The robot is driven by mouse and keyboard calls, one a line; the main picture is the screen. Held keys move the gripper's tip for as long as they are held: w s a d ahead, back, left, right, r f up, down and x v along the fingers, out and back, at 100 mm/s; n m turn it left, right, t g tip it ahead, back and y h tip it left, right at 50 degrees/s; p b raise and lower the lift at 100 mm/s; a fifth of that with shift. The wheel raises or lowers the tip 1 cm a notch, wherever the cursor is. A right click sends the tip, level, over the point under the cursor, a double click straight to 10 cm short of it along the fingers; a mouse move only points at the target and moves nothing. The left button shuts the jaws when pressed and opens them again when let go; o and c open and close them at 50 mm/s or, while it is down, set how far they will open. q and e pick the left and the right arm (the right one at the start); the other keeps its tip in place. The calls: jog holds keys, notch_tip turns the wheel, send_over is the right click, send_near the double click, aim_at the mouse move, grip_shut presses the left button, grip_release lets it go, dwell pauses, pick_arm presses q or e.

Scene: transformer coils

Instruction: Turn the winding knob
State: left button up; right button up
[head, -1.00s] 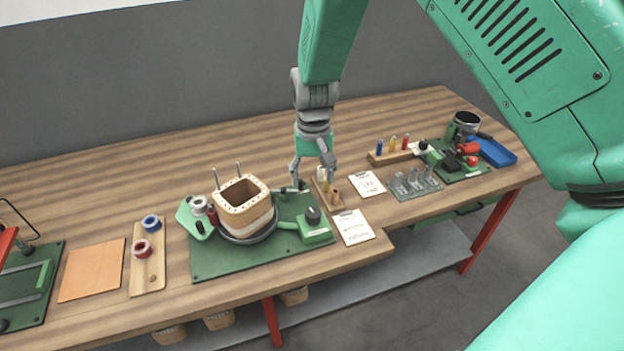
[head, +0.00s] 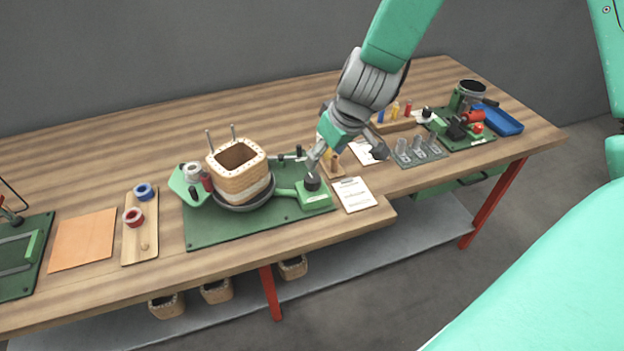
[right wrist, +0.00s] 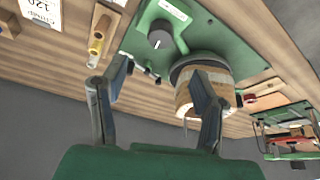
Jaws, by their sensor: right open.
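The winding knob (head: 312,183) is black and round, on the green box at the right end of the winding machine's green base plate (head: 215,233). It also shows in the right wrist view (right wrist: 160,37), with a white mark on it. My right gripper (head: 347,160) is open and tilted, above and to the right of the knob. One finger appears close to the knob in the head view; I cannot tell whether it touches. In the right wrist view the open fingers (right wrist: 155,85) have nothing between them. My left gripper is not in view.
A wooden coil former (head: 238,185) stands on the machine left of the knob. A small wooden block with pegs (head: 338,166) and a white card (head: 353,194) are close to the right gripper. Clear fixtures (head: 418,151) stand farther right. The back of the table is clear.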

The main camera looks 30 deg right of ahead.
aim_at(313, 178)
jog(key=b+x, duration=0.1)
jog(key=x, duration=1)
jog(key=shift+w+f, duration=0.15)
jog(key=shift+f, duration=0.1)
jog(key=c, duration=1.1)
